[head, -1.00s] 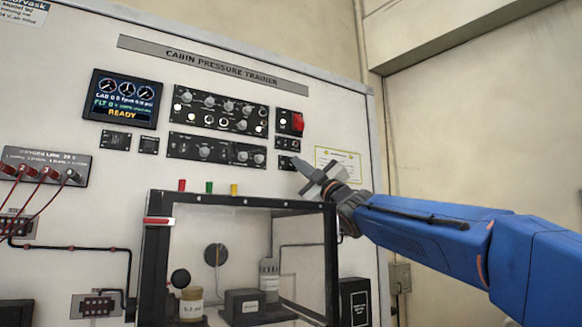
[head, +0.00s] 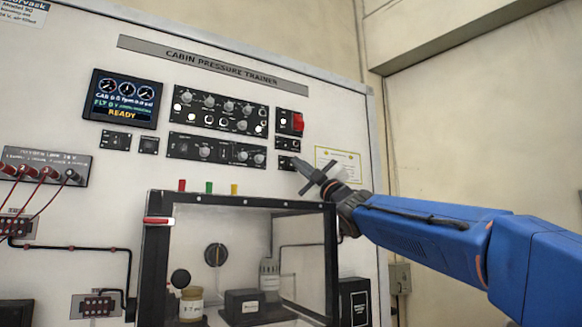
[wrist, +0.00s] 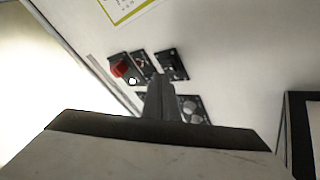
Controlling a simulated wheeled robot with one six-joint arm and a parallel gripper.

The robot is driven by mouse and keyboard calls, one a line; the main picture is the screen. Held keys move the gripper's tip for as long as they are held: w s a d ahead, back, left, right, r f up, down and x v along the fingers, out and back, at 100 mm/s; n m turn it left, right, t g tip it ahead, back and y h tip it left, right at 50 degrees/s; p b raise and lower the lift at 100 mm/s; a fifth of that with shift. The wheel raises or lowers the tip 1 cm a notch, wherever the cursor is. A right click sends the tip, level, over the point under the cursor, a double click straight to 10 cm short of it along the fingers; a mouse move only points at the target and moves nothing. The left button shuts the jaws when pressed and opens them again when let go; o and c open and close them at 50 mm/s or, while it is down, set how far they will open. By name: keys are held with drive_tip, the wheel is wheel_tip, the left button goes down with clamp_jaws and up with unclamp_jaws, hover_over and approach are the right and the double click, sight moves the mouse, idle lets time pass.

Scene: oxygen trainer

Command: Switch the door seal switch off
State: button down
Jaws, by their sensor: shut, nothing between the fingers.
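The cabin pressure trainer panel (head: 330,110) fills the left and middle of the head view. A column of small black switch plates sits at its right side, with a red guarded switch plate (head: 290,122) on top, a middle plate (head: 287,143) and a lowest plate (head: 287,162). Their labels are too small to read, so I cannot tell which is the door seal switch. My gripper (head: 299,163) is shut and empty, its tips at the lowest plate; contact cannot be told. In the wrist view the gripper (wrist: 158,82) points among the plates, beside one small plate (wrist: 171,64).
Below the gripper stands a clear-fronted chamber (head: 240,200) with a black frame and a jar (head: 191,305) inside. Knob panels (head: 217,150) lie left of the gripper. A yellow-edged notice (head: 338,162) is to its right. Red cables (head: 35,195) hang at far left.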

drive_tip(key=shift+w+a, duration=0.2)
drive_tip(key=shift+w, duration=0.1)
drive_tip(key=shift+w+a+f, duration=0.1)
drive_tip(key=shift+w, duration=0.1)
idle(0.7)
drive_tip(key=shift+s, duration=0.15)
drive_tip(key=shift+s+d, duration=0.35)
drive_tip(key=shift+s, duration=0.05)
idle(0.4)
drive_tip(key=s+d, duration=0.2)
drive_tip(key=s, duration=0.2)
drive_tip(key=shift+d+r, duration=0.4)
idle(0.5)
